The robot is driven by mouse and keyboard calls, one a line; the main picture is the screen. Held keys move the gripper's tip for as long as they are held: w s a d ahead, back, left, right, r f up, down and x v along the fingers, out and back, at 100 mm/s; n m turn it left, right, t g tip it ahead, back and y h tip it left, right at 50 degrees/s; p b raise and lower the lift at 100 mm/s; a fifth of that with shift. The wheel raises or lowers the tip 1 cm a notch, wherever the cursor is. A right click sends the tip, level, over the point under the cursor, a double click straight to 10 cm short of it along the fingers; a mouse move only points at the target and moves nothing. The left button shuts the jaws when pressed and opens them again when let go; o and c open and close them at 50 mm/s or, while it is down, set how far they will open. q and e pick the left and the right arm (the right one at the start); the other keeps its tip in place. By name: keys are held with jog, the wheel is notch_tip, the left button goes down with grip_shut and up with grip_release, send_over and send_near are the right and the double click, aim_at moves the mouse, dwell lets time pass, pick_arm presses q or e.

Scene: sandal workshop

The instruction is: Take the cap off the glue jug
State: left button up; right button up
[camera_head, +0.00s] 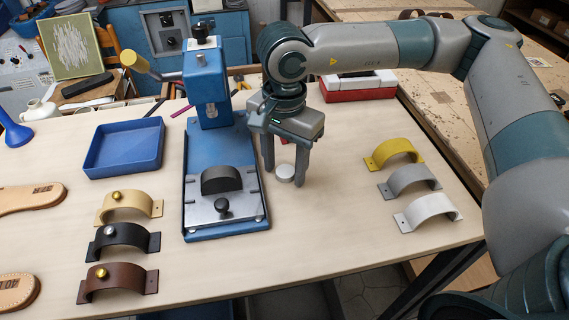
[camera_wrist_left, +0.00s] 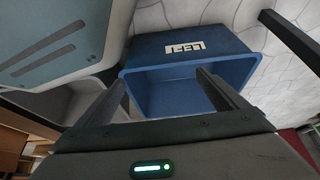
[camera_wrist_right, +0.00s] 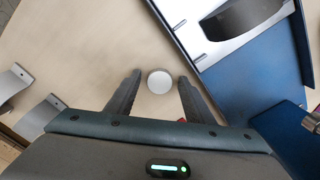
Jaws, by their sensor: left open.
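A small white round disc (camera_head: 285,172), which looks like a cap, is on the table to the right of the blue press. It also shows in the right wrist view (camera_wrist_right: 160,82). My right gripper (camera_head: 284,181) points down over it, open, with one finger on each side and a gap to each. A white jug-like vessel (camera_head: 40,109) stands at the far left; I cannot tell whether it is the glue jug or has a cap. My left gripper (camera_wrist_left: 162,78) shows only in its wrist view, open and empty, over a blue labelled bin.
The blue press (camera_head: 208,100) stands close left of my right gripper. Metal arches stand right, including a yellow one (camera_head: 394,152). A blue tray (camera_head: 125,147), more arches and sandal soles are left. A red and white box (camera_head: 358,88) is behind. The blue bin (camera_wrist_left: 190,88) is low down.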

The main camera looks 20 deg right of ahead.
aim_at(284, 172)
pick_arm(q)
jog(key=shift+r, duration=0.2)
pick_arm(e)
jog(key=shift+r, duration=0.2)
jog(key=shift+r, duration=0.25)
pick_arm(q)
jog(key=shift+s+a+f+g+b, duration=0.3)
jog(key=shift+s+a+f+b, duration=0.25)
jog(key=shift+a, duration=0.1)
pick_arm(e)
notch_tip(284, 172, up, 11)
jog(key=shift+r, duration=0.2)
pick_arm(q)
jog(key=shift+s+f, duration=0.15)
jog(key=shift+s, duration=0.1)
pick_arm(e)
jog(key=shift+f, duration=0.1)
